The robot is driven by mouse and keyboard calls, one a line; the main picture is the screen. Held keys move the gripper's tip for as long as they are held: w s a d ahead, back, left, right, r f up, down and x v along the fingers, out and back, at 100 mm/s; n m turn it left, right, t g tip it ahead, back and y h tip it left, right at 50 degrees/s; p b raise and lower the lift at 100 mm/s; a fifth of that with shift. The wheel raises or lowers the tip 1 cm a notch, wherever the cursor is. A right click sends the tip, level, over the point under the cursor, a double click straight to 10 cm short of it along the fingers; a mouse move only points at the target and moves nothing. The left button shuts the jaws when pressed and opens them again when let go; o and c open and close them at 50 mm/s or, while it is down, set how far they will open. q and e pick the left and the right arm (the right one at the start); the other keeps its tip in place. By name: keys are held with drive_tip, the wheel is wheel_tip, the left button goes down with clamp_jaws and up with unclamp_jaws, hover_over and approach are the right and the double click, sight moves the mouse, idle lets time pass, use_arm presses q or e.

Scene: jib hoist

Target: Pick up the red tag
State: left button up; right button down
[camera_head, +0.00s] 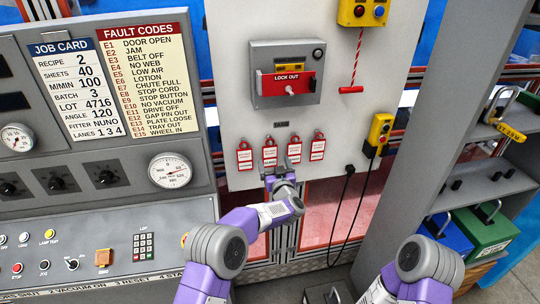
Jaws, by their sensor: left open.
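Several red-and-white tags hang in a row on the pale panel, each from a red padlock-like top. They are the far left tag (244,158), the second tag (269,155), the third tag (294,151) and the far right tag (317,149). My left gripper (281,173) is open, just below the second and third tags, and close to them in the picture. I cannot tell whether it touches one. No tag is seen held.
A red lock-out switch box (286,75) is above the tags. A red pull handle (351,89) hangs on a cord. A yellow button box (379,130) with a black cable is to the right. A control console (105,170) stands left, and grey shelving (430,140) right.

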sight(270, 154)
use_arm(q)
drive_tip(key=shift+x, duration=2.2)
drive_tip(key=shift+a, duration=0.2)
drive_tip(key=shift+c, duration=0.4)
drive_tip(key=c, duration=1)
drive_tip(key=shift+r, duration=0.1)
drive_tip(key=shift+c, duration=0.2)
